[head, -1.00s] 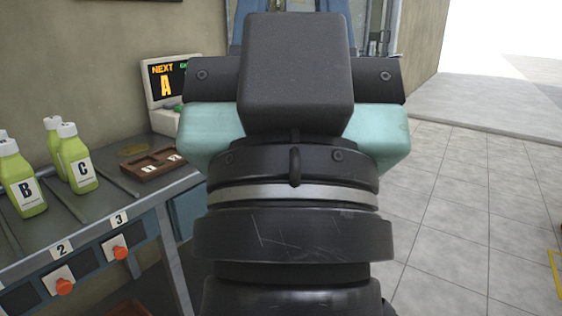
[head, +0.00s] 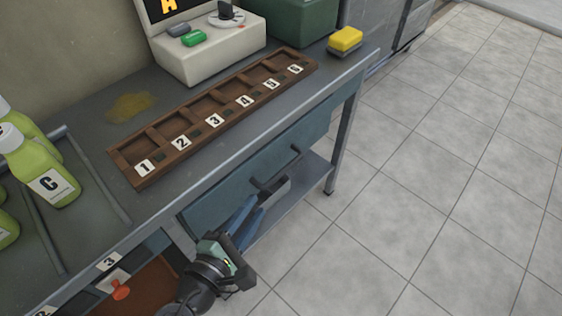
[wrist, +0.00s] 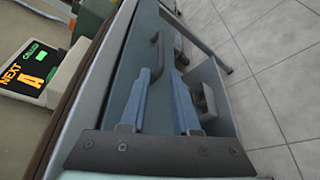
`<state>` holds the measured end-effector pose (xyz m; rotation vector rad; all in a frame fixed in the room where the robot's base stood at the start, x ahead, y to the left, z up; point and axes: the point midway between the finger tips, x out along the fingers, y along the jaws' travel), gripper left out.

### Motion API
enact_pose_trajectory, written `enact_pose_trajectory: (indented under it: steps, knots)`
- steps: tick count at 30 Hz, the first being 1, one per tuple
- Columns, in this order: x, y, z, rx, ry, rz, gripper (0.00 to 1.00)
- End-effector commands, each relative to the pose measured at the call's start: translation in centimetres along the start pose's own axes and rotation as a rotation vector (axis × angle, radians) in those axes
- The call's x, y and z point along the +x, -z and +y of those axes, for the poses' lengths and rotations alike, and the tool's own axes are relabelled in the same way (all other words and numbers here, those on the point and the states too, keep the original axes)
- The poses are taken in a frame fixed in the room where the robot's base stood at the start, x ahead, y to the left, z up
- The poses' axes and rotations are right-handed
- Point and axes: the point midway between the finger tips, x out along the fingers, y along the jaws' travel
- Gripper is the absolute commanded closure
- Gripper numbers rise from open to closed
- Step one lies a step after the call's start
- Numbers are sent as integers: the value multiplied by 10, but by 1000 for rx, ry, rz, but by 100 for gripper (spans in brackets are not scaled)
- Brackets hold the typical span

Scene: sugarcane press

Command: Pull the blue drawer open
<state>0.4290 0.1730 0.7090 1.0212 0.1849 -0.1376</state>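The blue drawer (head: 225,191) is under the workbench, its front roughly flush with the bench frame, so it looks shut. It also shows in the wrist view (wrist: 137,88). Its dark bar handle (head: 284,168) sticks out from the front; in the wrist view the handle (wrist: 157,52) is by the left fingertip. My gripper (head: 268,192) is low in front of the drawer, pointing up toward the handle. In the wrist view my gripper (wrist: 167,58) has its two blue fingers apart, with nothing held between them. Whether the left fingertip touches the handle is unclear.
A wooden numbered tray (head: 148,181), a console (head: 205,52) and a yellow sponge (head: 346,39) are on the bench. Green bottles (head: 45,170) stand at left. A lower shelf (head: 290,207) lies beneath the drawer. Tiled floor (head: 440,180) at right is clear.

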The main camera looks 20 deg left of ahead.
Motion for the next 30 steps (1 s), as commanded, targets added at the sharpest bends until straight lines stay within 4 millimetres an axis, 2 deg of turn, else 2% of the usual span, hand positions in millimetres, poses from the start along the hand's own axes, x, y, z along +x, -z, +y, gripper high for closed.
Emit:
enact_pose_trajectory:
  steps: [5,18,24,30]
  knots:
    - [17,2,-3,-21,-1,-3,70]
    - [104,1,-2,-13,-1,-3,70]
    - [124,1,-2,-14,-1,-2,70]
    - [128,1,-2,-15,0,-1,70]
